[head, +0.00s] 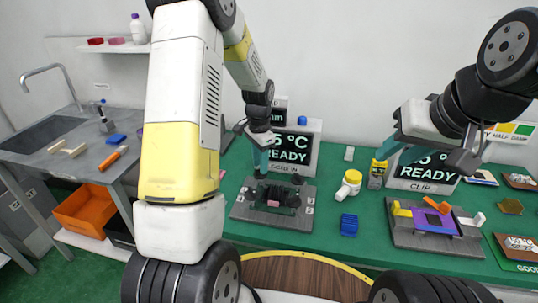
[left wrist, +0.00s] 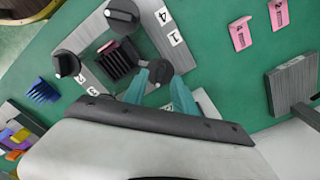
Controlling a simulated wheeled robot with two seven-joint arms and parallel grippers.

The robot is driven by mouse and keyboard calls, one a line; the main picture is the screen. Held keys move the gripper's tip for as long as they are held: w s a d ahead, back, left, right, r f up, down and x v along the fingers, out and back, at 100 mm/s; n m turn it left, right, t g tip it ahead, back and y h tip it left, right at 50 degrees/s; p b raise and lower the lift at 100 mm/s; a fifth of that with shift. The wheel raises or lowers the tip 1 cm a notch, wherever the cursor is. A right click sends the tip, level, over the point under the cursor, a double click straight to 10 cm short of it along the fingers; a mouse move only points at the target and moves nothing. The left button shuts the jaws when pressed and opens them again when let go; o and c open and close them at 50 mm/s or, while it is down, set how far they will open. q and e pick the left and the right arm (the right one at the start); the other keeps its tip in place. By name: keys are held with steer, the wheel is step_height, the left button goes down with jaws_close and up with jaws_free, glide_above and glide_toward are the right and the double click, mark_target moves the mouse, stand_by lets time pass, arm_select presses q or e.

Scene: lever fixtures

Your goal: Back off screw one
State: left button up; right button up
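The fixture (head: 245,211) is a grey plate on the green table, with black knob screws at its corners and a black finned block (left wrist: 115,62) in the middle. In the left wrist view, the label 1 (left wrist: 175,38) lies near the knob (left wrist: 160,71) by my left gripper (left wrist: 160,76). That gripper's teal fingers are apart, pointing down on either side of this knob; contact cannot be told. Two other knobs (left wrist: 122,15) (left wrist: 67,63) show clear of the fingers. In the head view my left gripper (head: 263,166) is over the fixture's back part. My right gripper (head: 394,154) is open and empty.
A READY display (head: 290,147) stands behind the fixture. A yellow-and-white part (head: 348,184) and a blue finned block (head: 349,225) lie to its right. Another fixture with a purple plate (head: 434,220) is at the right. A sink bench (head: 75,150) is at the left.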

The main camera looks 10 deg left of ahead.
arm_select(q)
steer(key=shift+f, duration=0.75)
jaws_close()
